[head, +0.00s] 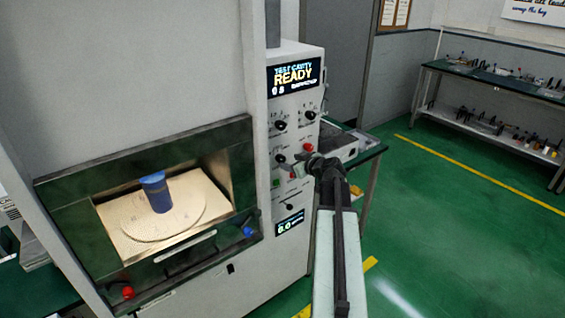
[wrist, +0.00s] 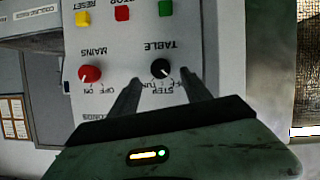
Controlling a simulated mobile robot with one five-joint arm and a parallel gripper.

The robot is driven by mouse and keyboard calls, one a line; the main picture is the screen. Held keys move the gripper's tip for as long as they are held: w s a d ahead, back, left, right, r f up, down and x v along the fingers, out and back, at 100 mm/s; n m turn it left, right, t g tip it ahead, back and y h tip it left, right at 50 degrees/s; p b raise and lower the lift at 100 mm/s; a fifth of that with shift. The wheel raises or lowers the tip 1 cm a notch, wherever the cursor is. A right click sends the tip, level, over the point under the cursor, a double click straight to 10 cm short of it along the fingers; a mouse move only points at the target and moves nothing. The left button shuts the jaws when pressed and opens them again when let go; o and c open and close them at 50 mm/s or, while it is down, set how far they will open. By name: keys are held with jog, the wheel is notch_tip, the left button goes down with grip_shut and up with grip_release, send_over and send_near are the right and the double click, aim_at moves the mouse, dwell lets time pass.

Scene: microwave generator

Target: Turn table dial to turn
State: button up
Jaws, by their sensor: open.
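The table dial (wrist: 160,68) is a black knob with a white pointer mark, on the white panel under the label TABLE. The wrist view shows the panel upside down; the mark slants toward the picture's lower right. STEP and TURN lettering beside the dial is partly covered by a finger. My gripper (wrist: 161,77) is open, its dark fingertips on either side of the dial in the picture, with gaps visible. I cannot tell how far they are from the panel. In the head view the dial (head: 281,158) is left of my gripper (head: 299,164).
The red mains knob (wrist: 89,74) is beside the dial, with yellow, red and green buttons (wrist: 166,8) nearby. The upper display (head: 294,75) reads TEST CAVITY READY. A blue cylinder (head: 155,193) stands on the round plate (head: 190,213) in the open cavity.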

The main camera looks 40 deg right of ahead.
aim_at(283, 160)
jog(key=b+x, duration=0.1)
jog(key=x, duration=0.4)
jog(key=shift+w+f+b, duration=0.2)
jog(key=shift+w+b, duration=0.15)
jog(key=shift+b, duration=0.05)
jog(key=shift+r, duration=0.1)
grip_shut()
